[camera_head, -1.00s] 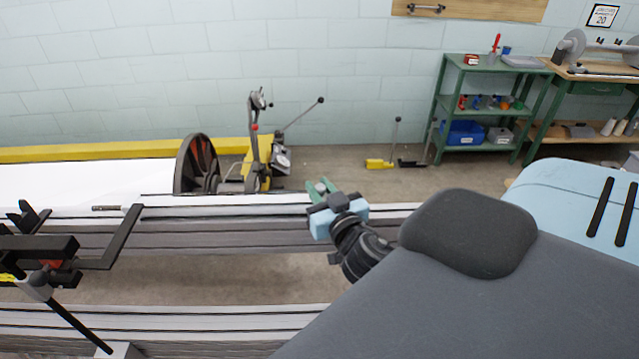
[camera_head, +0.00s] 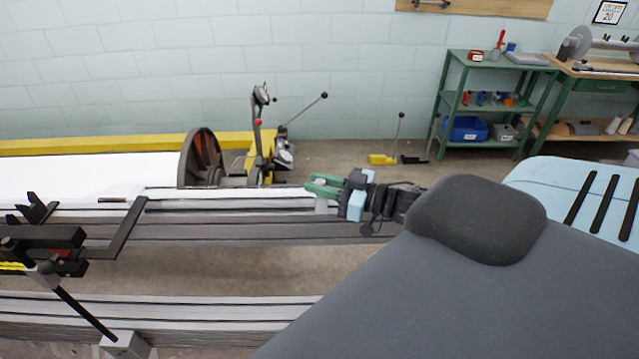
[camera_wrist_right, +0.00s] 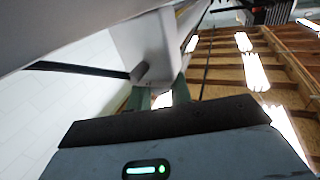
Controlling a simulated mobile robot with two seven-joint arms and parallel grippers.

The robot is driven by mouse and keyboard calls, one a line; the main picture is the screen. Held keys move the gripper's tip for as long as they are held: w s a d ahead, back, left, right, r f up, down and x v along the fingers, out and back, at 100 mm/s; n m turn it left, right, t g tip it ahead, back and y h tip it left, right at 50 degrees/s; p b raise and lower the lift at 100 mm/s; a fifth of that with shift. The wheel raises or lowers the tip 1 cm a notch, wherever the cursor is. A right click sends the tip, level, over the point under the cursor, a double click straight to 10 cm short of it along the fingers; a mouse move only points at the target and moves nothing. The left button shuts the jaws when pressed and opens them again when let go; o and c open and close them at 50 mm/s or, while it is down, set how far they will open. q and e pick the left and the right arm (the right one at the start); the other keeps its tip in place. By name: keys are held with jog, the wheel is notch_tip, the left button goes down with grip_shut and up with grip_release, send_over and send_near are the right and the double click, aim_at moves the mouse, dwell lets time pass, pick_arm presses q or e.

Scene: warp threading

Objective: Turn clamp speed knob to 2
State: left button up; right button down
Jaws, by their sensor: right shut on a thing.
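My right gripper (camera_head: 322,189) has green fingers and points left, over the pale rails near the middle of the head view. A small light grey piece (camera_head: 321,206) shows at its fingertips, and the jaws are shut on it. I cannot tell whether it is the clamp speed knob; no dial marks or numbers can be read. In the right wrist view the green fingers (camera_wrist_right: 161,94) reach up to a pale grey housing (camera_wrist_right: 150,42). A small grey round part (camera_wrist_right: 140,71) with a dark rod shows on that housing. My left gripper is not in view.
Long pale rails (camera_head: 240,208) run across the machine. A dark wheel (camera_head: 203,158) and a yellow lever stand (camera_head: 257,165) are behind them. A black bracket (camera_head: 122,235) stands at the left. A green shelf (camera_head: 490,100) is at the back right.

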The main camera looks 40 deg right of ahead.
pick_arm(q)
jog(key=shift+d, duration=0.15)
pick_arm(e)
jog(key=shift+n+g+y, duration=0.3)
jog(key=shift+n+y, duration=0.1)
jog(key=shift+y, duration=0.1)
jog(key=c, duration=1.3)
grip_release()
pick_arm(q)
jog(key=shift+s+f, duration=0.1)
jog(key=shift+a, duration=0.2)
pick_arm(e)
jog(key=shift+p+v, duration=0.55)
jog(key=shift+v, duration=2.25)
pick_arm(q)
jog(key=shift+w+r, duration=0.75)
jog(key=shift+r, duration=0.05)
pick_arm(e)
jog(key=shift+v, duration=1.05)
